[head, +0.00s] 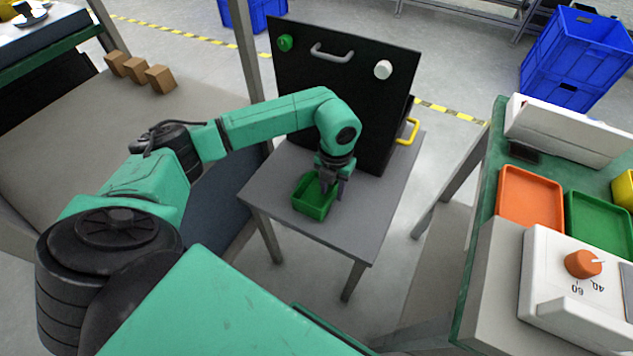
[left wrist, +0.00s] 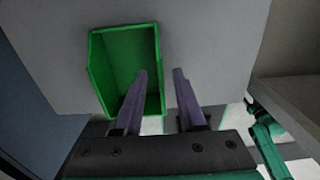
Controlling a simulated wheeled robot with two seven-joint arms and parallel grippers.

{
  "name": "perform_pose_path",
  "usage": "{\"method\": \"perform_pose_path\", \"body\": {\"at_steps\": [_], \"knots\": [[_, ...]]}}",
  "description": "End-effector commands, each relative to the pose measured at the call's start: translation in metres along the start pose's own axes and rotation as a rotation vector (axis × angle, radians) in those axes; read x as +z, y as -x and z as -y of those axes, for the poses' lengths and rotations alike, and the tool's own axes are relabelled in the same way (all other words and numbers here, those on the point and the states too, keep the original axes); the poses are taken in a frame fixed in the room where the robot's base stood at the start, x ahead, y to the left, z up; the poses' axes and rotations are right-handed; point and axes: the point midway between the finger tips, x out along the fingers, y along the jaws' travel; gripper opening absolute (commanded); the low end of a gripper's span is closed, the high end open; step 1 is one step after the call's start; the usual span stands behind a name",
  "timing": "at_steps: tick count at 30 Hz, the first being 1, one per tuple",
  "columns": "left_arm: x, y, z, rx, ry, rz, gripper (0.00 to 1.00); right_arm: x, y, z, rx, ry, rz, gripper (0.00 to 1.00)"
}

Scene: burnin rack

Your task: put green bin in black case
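The green bin (head: 314,196) is an open-topped tray on the grey table, in front of the black case (head: 343,95). The case's dark upright panel carries a grey handle, a green knob and a white knob. My left gripper (head: 333,188) points down at the bin's right side. In the left wrist view the bin (left wrist: 124,62) is at upper left. There the left gripper (left wrist: 161,72) is open: one finger overlaps the bin's interior, the other is right of its side wall. Whether the fingers touch the wall cannot be told.
The grey table (head: 350,232) has free room in front of the case. A bench at right holds an orange tray (head: 530,199) and a green tray (head: 598,224). Blue crates (head: 572,60) stand behind.

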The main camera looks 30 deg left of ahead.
Motion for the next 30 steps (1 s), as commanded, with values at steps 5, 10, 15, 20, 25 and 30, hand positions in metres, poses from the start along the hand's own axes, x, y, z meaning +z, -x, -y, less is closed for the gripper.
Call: {"method": "perform_pose_path", "body": {"at_steps": [5, 10, 15, 20, 25, 30], "knots": [[-0.001, -0.027, 0.000, 0.000, -0.001, -0.002, 0.40, 0.000, 0.000, 0.000, 0.000, 0.000, 0.000, 0.50], [-0.001, -0.028, 0.000, 0.000, -0.002, 0.000, 0.40, 0.000, 0.000, 0.000, 0.000, 0.000, 0.000, 0.50], [-0.001, -0.028, 0.000, 0.000, -0.002, 0.000, 0.00, 0.000, 0.000, 0.000, 0.000, -0.001, 0.000, 0.50], [-0.001, -0.028, 0.000, 0.000, -0.001, 0.000, 0.00, 0.000, 0.000, 0.000, 0.000, -0.001, 0.000, 0.50], [-0.001, -0.028, 0.000, 0.000, -0.001, 0.000, 0.00, 0.000, 0.000, 0.000, 0.000, -0.001, 0.000, 0.50], [-0.001, -0.028, 0.000, 0.000, -0.001, 0.000, 0.00, 0.000, 0.000, 0.000, -0.001, -0.001, 0.000, 0.50]]}}
